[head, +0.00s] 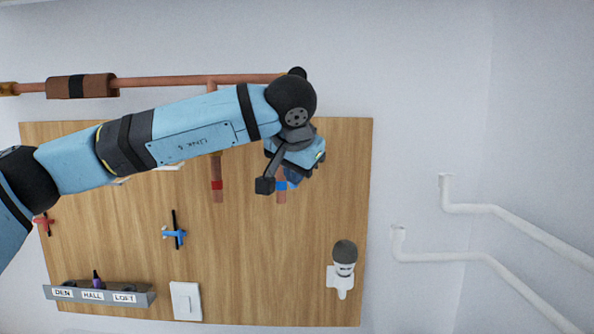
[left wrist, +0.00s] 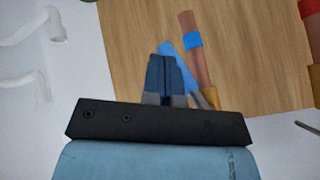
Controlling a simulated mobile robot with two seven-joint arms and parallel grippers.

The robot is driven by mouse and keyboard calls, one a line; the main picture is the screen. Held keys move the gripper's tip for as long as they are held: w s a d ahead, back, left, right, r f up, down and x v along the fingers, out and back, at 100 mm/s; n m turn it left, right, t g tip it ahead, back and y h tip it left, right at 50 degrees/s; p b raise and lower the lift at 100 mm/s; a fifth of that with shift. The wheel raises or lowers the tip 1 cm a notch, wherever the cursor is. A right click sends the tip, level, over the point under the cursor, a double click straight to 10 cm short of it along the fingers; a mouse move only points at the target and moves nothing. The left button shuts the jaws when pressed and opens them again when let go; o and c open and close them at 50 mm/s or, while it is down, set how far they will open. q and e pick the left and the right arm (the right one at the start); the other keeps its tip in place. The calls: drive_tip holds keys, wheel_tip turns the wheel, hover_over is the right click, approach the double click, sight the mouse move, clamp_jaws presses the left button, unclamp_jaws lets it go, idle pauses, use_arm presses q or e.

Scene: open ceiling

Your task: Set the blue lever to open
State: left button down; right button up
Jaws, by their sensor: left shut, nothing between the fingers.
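The blue lever (left wrist: 178,62) shows in the left wrist view as a flat bar slanting beside a copper pipe (left wrist: 203,70) with a blue band (left wrist: 193,41). Its lower end is near a brass fitting (left wrist: 211,98), partly hidden by my gripper body. My left gripper (left wrist: 165,60) is shut and empty, its fingertips just left of the lever; I cannot tell whether they touch. In the head view my left gripper (head: 291,180) is in front of the wooden board, near the blue-banded pipe (head: 281,186), and the lever is mostly hidden there. My right gripper is not in view.
The wooden board (head: 255,270) carries a red-banded pipe (head: 217,185), a smaller blue handle (head: 174,236), a red handle (head: 44,224), a labelled grey rack (head: 148,298), a white switch (head: 186,301) and a dark-topped white fitting (head: 343,265). White pipes (head: 480,209) run along the right wall.

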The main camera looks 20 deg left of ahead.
use_arm(q)
drive_tip(key=shift+s+a+f+m+y+p, duration=0.1)
drive_tip(key=shift+a+f+m+y+p, duration=0.2)
drive_tip(key=shift+a+y+p, duration=0.25)
idle(1.9)
drive_tip(key=shift+d+r, duration=0.1)
drive_tip(key=shift+r, duration=0.1)
